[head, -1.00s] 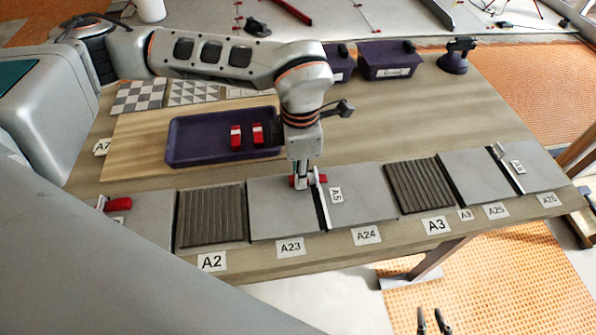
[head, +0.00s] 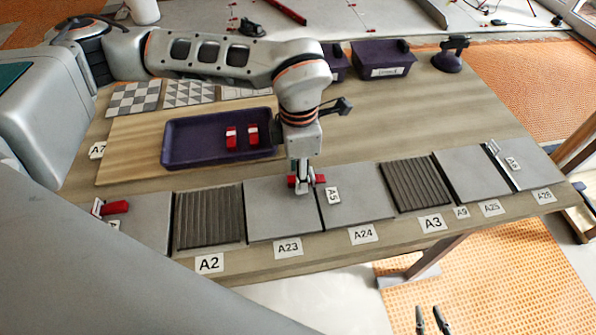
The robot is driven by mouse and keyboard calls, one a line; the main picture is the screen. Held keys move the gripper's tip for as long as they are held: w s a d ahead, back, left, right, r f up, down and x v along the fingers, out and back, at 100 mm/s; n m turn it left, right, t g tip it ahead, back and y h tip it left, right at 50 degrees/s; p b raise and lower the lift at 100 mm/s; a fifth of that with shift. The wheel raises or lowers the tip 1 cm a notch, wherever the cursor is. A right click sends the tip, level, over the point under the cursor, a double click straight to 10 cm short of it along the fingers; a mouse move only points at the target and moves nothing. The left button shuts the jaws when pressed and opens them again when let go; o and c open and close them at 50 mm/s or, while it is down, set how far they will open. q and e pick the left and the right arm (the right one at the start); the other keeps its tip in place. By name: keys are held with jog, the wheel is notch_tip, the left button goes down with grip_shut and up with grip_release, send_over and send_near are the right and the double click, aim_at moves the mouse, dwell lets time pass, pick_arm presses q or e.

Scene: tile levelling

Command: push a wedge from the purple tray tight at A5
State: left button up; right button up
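Grey tiles lie in a row along the table front. The A5 label (head: 333,195) sits on the tile right of a thin dark joint. My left gripper (head: 301,187) is down at the upper end of that joint. It appears shut on a red wedge (head: 292,181), whose red shows on both sides of the fingers. The clip at A5 is mostly hidden by the fingers, so I cannot tell how deep the wedge sits. The purple tray (head: 185,152) holds two more red wedges (head: 231,137). My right gripper (head: 433,320) is open and empty at the bottom edge.
Another red wedge (head: 115,207) is at the left tile. A pale clip (head: 492,148) stands near the A6 label (head: 512,163). Ribbed dark tiles (head: 209,217) lie among the grey ones. Purple boxes (head: 383,60) and a suction-cup tool (head: 452,56) stand at the back.

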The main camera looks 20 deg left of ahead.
dwell(0.3)
pick_arm(q)
notch_tip(320, 180, up, 12)
dwell(0.5)
